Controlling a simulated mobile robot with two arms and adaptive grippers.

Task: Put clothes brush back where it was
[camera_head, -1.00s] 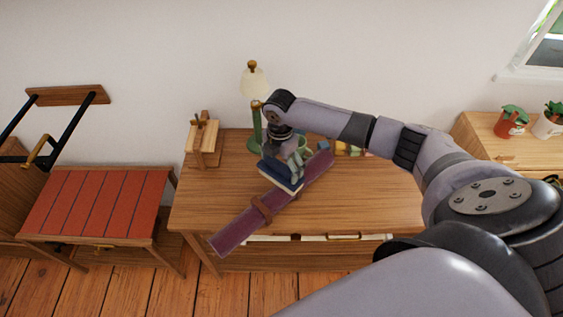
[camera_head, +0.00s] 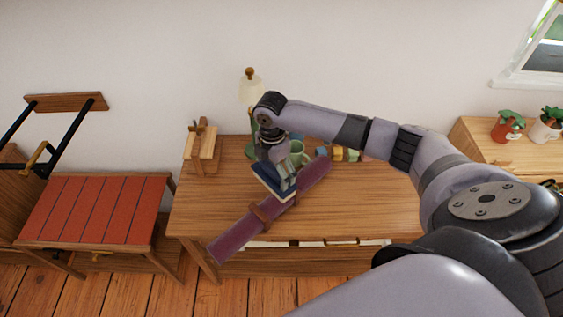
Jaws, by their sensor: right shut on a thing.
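My right gripper (camera_head: 280,172) reaches down over the left-middle of the wooden desk (camera_head: 375,195). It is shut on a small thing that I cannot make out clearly. A dark blue, pale-edged block (camera_head: 268,184), like a book or small stack of books, is right beneath and beside the fingers. I cannot tell whether it touches them. A long purple piece with a brown band (camera_head: 235,235) slants across the desk, its near end past the front edge. I cannot pick out the clothes brush with certainty; the gripper may hide it. My left gripper is not in view.
A lamp (camera_head: 251,92) and a green mug (camera_head: 297,150) stand behind the gripper. A wooden stand (camera_head: 202,148) is at the back left. Small coloured blocks (camera_head: 340,153) lie behind my arm. The desk's right part is clear. A red-seated chair (camera_head: 95,208) stands left.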

